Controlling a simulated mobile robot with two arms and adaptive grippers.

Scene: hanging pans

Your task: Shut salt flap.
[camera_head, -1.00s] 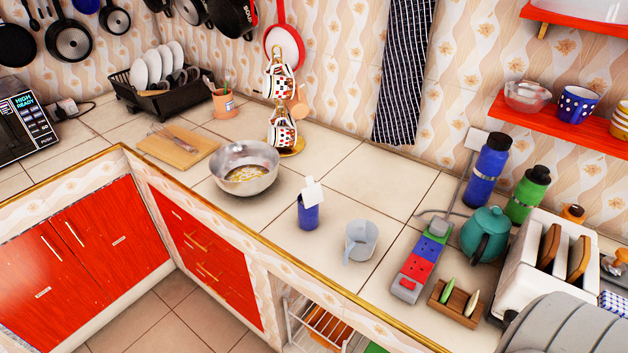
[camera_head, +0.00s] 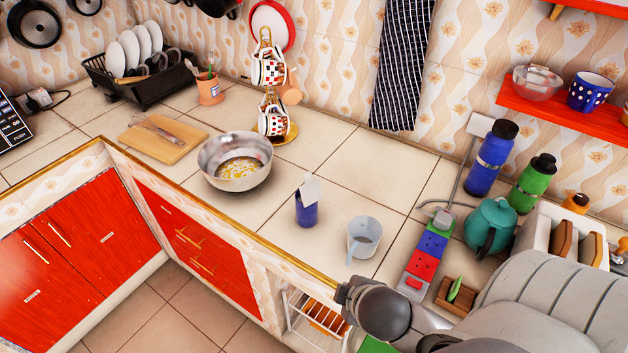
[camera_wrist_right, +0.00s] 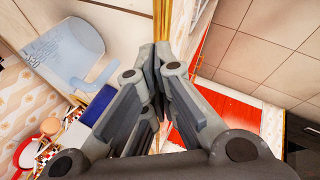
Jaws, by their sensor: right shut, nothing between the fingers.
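The salt container (camera_head: 306,212) is a small blue box upright on the tiled counter in the head view. Its white flap (camera_head: 311,187) stands raised above the top, so it is open. In the right wrist view, a blue side (camera_wrist_right: 98,110) that looks like the container shows left of the fingers. My right gripper (camera_wrist_right: 157,60) is shut and empty, near the counter's gold edge. In the head view my right arm comes in from the lower right, with its dark wrist in front of the counter, lower right of the container. My left gripper is not in view.
A clear measuring cup (camera_head: 364,238) stands just right of the container. A metal bowl (camera_head: 236,150) is to its left. A power strip (camera_head: 424,258), teal teapot (camera_head: 489,226) and toaster (camera_head: 540,228) are further right. Tiles behind the container are clear.

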